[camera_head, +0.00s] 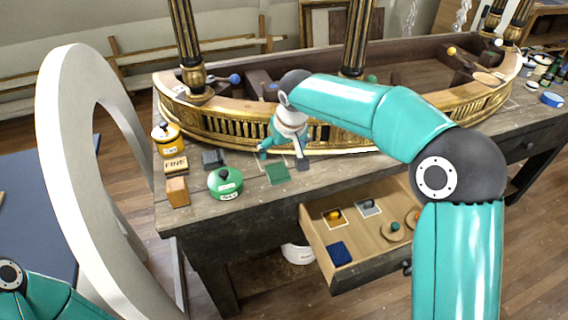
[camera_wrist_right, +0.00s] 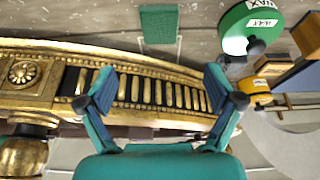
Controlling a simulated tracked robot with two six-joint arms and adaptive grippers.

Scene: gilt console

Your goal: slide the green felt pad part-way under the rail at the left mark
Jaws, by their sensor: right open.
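The green felt pad (camera_head: 277,173) lies flat on the worn bench top, in front of the gilt curved rail (camera_head: 226,122). In the right wrist view the pad (camera_wrist_right: 159,25) is at the top, apart from the rail (camera_wrist_right: 140,88), with bare wood between. A thin pale line (camera_wrist_right: 179,46) shows beside the pad there; I cannot tell if it is the left mark. My right gripper (camera_head: 282,152) is over the rail's front edge, beside the pad. In its wrist view the gripper (camera_wrist_right: 160,86) has its fingers wide apart with nothing between. My left gripper is out of view.
A green wax tin (camera_head: 225,182), wooden block (camera_head: 177,191), labelled block (camera_head: 175,165), dark block (camera_head: 212,158) and yellow tin (camera_head: 166,136) stand left of the pad. An open drawer (camera_head: 318,244) juts out below the bench. A pale ring frame (camera_head: 55,150) stands at the left.

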